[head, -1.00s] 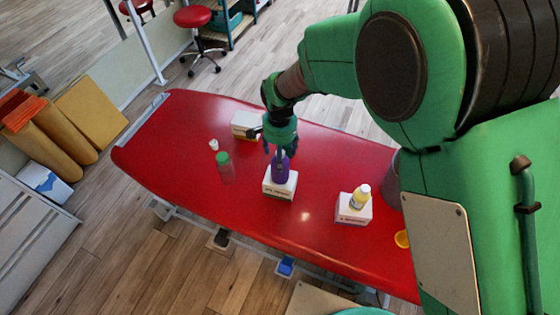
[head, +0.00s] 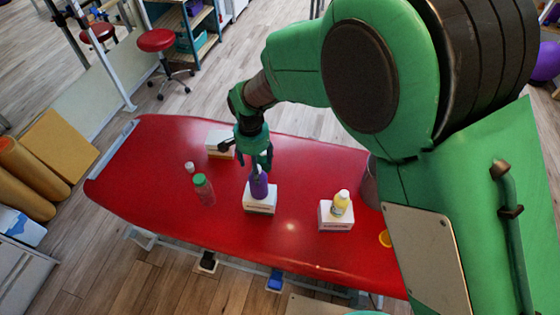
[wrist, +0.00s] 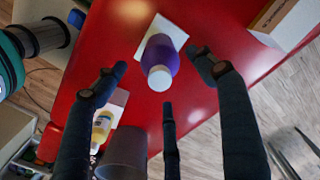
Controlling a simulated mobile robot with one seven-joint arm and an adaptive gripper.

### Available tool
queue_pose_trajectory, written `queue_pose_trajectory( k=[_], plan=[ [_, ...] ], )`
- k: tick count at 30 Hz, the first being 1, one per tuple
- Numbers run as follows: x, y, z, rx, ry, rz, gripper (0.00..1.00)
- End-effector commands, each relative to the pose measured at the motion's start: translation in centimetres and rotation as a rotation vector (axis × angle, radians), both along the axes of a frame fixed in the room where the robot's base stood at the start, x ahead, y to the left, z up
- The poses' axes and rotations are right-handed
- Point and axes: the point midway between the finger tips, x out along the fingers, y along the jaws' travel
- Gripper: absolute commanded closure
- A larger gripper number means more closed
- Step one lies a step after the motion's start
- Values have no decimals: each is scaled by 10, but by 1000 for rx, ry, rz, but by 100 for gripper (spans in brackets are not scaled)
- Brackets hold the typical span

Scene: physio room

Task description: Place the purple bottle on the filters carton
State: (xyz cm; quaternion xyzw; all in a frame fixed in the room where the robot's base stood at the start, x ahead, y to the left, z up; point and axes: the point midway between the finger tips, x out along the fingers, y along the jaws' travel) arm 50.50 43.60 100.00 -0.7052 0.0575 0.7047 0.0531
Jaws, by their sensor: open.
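The purple bottle (head: 259,187) stands upright on a white carton (head: 260,206) in the middle of the red table; the carton's label is too small to read for certain. In the wrist view the bottle (wrist: 161,58) shows its white cap towards me, with the white carton (wrist: 171,29) under it. My gripper (head: 257,162) is just above and behind the bottle. In the wrist view its three dark fingers (wrist: 165,85) are spread wide, with nothing held between them and the bottle beyond their tips.
A yellow bottle (head: 340,201) stands on another white carton (head: 336,219) at right. A third carton (head: 219,152) is at back left. A green-capped clear bottle (head: 205,193) and a small white item (head: 189,167) stand left. A grey cup (head: 369,185) is partly hidden by my arm.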

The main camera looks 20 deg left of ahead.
Motion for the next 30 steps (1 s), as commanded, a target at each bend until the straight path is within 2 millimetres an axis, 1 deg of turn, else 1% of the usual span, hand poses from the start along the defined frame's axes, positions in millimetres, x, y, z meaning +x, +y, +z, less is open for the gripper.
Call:
queue_pose_trajectory(
  k=[10, 14, 16, 20, 21, 23, 24, 26, 27, 29, 30],
  plan=[
    [1, -2, 3, 2, -2, 0, 30],
    [5, -12, 15, 9, -9, 1, 30],
    [10, -22, 29, 17, -20, 3, 30],
    [18, -51, 63, 35, -43, 10, 30],
    [20, -63, 76, 41, -54, 13, 30],
    [23, -82, 96, 51, -70, 18, 30],
    [24, -96, 109, 56, -82, 23, 30],
    [24, -117, 129, 63, -99, 29, 30],
    [23, -132, 142, 67, -112, 33, 30],
    [21, -153, 160, 74, -131, 39, 30],
    [19, -167, 172, 77, -145, 44, 30]
  ],
)
